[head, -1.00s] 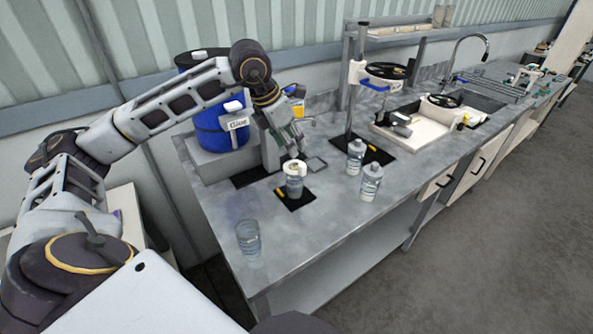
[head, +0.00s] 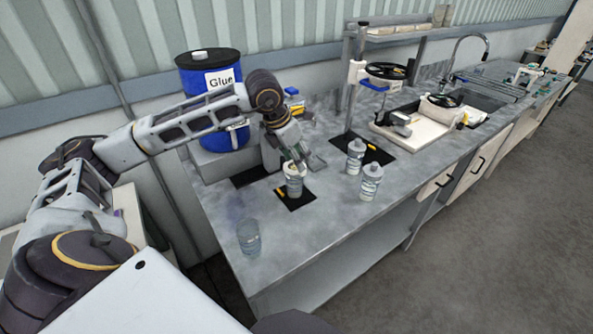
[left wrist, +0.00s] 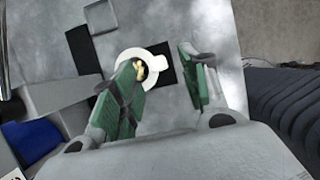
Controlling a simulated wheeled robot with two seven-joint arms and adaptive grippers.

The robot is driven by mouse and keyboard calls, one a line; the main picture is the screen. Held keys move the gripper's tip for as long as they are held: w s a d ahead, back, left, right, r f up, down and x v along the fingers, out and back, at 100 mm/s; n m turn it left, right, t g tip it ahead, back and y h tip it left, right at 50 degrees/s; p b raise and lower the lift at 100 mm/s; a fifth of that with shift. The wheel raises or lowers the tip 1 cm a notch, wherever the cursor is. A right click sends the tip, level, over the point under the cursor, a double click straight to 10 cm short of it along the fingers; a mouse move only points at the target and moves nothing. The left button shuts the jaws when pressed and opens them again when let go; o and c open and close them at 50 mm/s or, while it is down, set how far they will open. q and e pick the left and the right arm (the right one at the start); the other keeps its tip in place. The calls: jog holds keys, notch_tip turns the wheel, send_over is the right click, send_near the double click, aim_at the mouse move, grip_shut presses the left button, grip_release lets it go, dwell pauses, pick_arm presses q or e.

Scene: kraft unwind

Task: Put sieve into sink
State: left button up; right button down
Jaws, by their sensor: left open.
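A white-topped container (head: 294,187) stands on a black mat near the middle of the counter; I take its white top to be the sieve, but cannot be sure. In the left wrist view a round white rim (left wrist: 150,56) with a yellowish bit inside shows between and partly behind the green fingers. My left gripper (head: 292,163) is open, pointing down at this container's top, with its fingers on either side of the rim in the left wrist view (left wrist: 160,65). Whether they touch it is unclear. The sink (head: 480,101) is at the far right. My right gripper is not in view.
Two grey bottles (head: 371,183) stand right of the container. A clear cup (head: 249,238) is near the front left. A blue glue drum (head: 209,88) stands behind my arm. A stand (head: 350,90) and a white tray (head: 412,126) lie between here and the sink.

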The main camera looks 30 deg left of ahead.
pick_arm(q)
jog(key=p+x, duration=0.1)
jog(key=x, duration=0.3)
jog(key=shift+w+a, duration=0.1)
jog(key=shift+w, duration=0.05)
jog(key=shift+w+f, duration=0.2)
jog(key=shift+f, duration=0.25)
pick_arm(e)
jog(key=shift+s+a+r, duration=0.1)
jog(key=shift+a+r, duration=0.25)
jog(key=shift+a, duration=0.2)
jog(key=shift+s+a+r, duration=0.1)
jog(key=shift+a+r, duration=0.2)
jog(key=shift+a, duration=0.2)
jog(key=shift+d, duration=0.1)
pick_arm(q)
jog(key=shift+c, duration=0.6)
grip_shut()
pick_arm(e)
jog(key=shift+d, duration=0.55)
